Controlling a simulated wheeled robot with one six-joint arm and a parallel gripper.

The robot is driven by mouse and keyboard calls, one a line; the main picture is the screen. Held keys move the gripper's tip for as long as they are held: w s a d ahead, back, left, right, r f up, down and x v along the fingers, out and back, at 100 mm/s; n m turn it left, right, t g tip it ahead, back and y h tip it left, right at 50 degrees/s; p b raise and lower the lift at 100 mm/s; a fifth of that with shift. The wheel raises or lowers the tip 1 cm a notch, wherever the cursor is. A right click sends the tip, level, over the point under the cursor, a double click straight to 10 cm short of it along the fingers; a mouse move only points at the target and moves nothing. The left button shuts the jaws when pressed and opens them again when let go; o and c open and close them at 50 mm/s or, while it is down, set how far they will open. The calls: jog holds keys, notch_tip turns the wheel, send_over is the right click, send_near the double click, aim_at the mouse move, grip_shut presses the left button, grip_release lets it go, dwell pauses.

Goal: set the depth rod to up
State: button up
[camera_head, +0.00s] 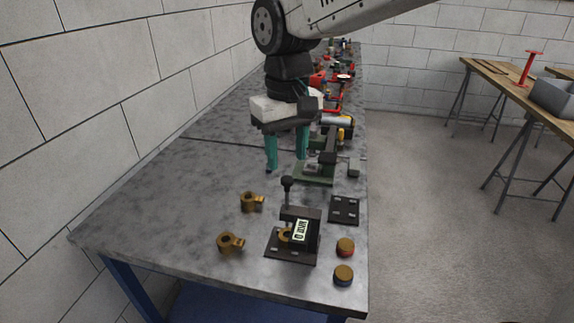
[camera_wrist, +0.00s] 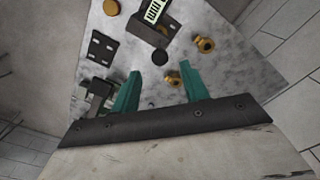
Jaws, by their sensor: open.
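A dark gauge fixture (camera_head: 312,235) with a tilted pale digital display stands near the front of the grey bench. An upright black rod with a round knob (camera_head: 287,184) rises at its back left; this looks like the depth rod. In the wrist view the knob (camera_wrist: 159,57) shows from above as a dark disc, beside the fixture (camera_wrist: 150,28). My gripper (camera_head: 285,163) has two green fingers pointing down, apart and empty. It is beyond and above the knob. In the wrist view the knob appears near the gap between the fingertips (camera_wrist: 158,70), not touching them.
Two brass fittings (camera_head: 251,202) (camera_head: 230,243) lie left of the fixture. A black plate with holes (camera_head: 344,209) and two round caps (camera_head: 345,247) (camera_head: 343,275) are on its right. A green-based device (camera_head: 316,172) stands behind. The bench's left side is clear.

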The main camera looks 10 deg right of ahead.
jog(key=shift+r, duration=1.8)
jog(key=shift+s+f, duration=0.1)
jog(key=shift+f, duration=0.1)
jog(key=s+d+f+m, duration=0.2)
jog(key=s+d, duration=0.7)
jog(key=d, duration=0.1)
jog(key=s+d+f+m+t, duration=0.1)
jog(key=s+d+f+m, duration=0.2)
jog(key=s+d, duration=0.7)
jog(key=shift+s+d+f, duration=0.15)
jog(key=shift+d+f, duration=0.15)
jog(key=shift+d, duration=0.1)
